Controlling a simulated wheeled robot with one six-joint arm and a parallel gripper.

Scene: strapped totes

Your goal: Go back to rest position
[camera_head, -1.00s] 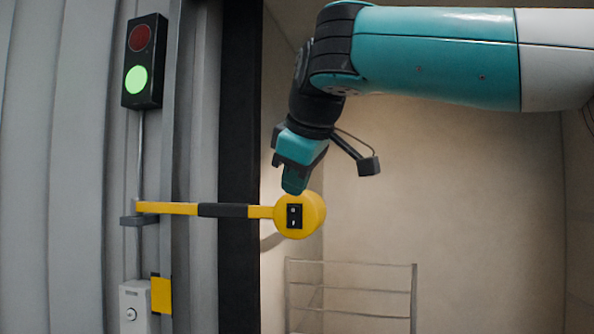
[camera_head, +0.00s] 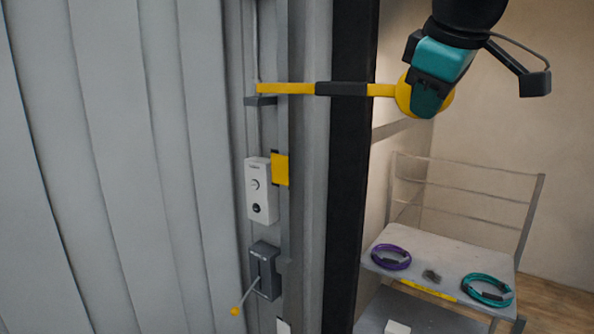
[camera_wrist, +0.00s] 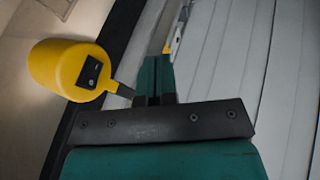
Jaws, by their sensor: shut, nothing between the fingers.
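My gripper (camera_head: 432,100) is at the top right of the head view, pointing down, with its teal fingers closed and empty. It overlaps the yellow round head (camera_head: 402,95) of a bar with a dark grip. In the wrist view my closed fingers (camera_wrist: 155,75) point up the picture. The yellow head (camera_wrist: 60,68) there is to the left of the fingers, with a visible gap between them. My upper arm is out of the head view, above its top edge.
A cart (camera_head: 440,258) holds purple (camera_head: 391,257) and teal (camera_head: 487,291) coils.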

